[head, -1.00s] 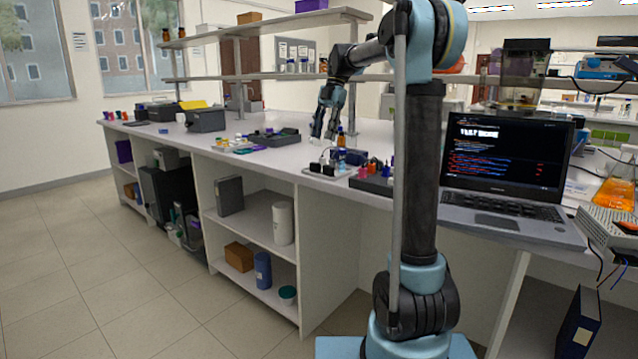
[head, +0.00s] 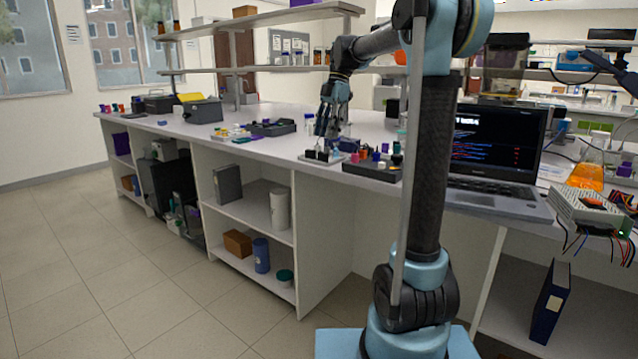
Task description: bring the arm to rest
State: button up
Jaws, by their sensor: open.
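My gripper (head: 328,128) points down over the bench (head: 265,152), above the small parts near its front edge. Its fingers are apart and nothing shows between them. My arm reaches from the column in front of the bench, then back and down to the left. Just below and beside my gripper is a white plate with dark blocks (head: 318,156). To its right is a dark rack of small coloured pieces (head: 372,165). Whether the fingertips touch anything cannot be told at this size.
A shelf (head: 270,22) runs above the back of the bench. Dark trays (head: 272,127) and a grey box (head: 203,111) lie to the left. The floor at left is clear.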

jog(key=s+d+f+m+t, duration=0.1)
jog(key=s+d+f+m, duration=0.25)
jog(key=s, duration=0.25)
jog(key=s+d+f+m+t+h, duration=0.1)
jog(key=s+d+f+m, duration=0.25)
jog(key=s+m, duration=0.2)
jog(key=s+d+f+m+t, duration=0.1)
jog(key=s+d+f+m, duration=0.25)
jog(key=s, duration=0.35)
jog(key=s+d+f+m+t, duration=0.1)
jog(key=s+d+f+m, duration=0.2)
jog(key=s+f+m, duration=0.3)
jog(key=s+d+f+m+t+h, duration=0.1)
jog(key=s+d+f+m, duration=0.3)
jog(key=s+f+m, duration=0.3)
notch_tip(320, 180, down, 6)
jog(key=shift+r, duration=0.25)
jog(key=shift+w+f, duration=0.2)
jog(key=shift+w, duration=0.15)
